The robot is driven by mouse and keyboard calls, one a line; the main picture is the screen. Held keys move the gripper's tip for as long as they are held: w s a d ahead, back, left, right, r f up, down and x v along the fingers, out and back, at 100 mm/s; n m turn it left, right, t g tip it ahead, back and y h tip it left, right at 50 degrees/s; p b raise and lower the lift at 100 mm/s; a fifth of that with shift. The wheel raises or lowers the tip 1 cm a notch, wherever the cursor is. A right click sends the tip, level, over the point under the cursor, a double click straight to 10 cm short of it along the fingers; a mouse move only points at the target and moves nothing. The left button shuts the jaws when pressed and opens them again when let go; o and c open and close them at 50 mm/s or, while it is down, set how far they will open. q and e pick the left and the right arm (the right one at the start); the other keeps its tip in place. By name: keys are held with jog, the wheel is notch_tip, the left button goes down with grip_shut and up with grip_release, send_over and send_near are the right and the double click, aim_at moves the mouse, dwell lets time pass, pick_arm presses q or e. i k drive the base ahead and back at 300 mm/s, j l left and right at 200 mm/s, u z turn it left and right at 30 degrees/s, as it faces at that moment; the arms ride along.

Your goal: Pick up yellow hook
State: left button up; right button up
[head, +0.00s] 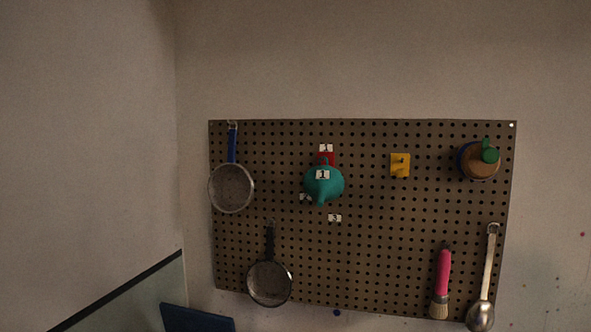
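The yellow hook (400,165) is a small yellow block with a darker peg at its middle. It is mounted on the brown pegboard (390,240), in the upper half and right of centre. Nothing hangs on it that I can make out. Neither of my grippers shows in the head view.
A teal funnel (323,186) hangs left of the hook, in front of a red piece (326,158). A brown round item (478,162) hangs to its right. Strainers (231,188), a pink-handled brush (442,282) and a ladle (481,314) hang around. Bare board surrounds the hook.

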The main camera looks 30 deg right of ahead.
aim_at(401, 166)
jog(key=z, duration=1.7)
jog(key=k+l, duration=0.05)
jog(key=l, duration=0.05)
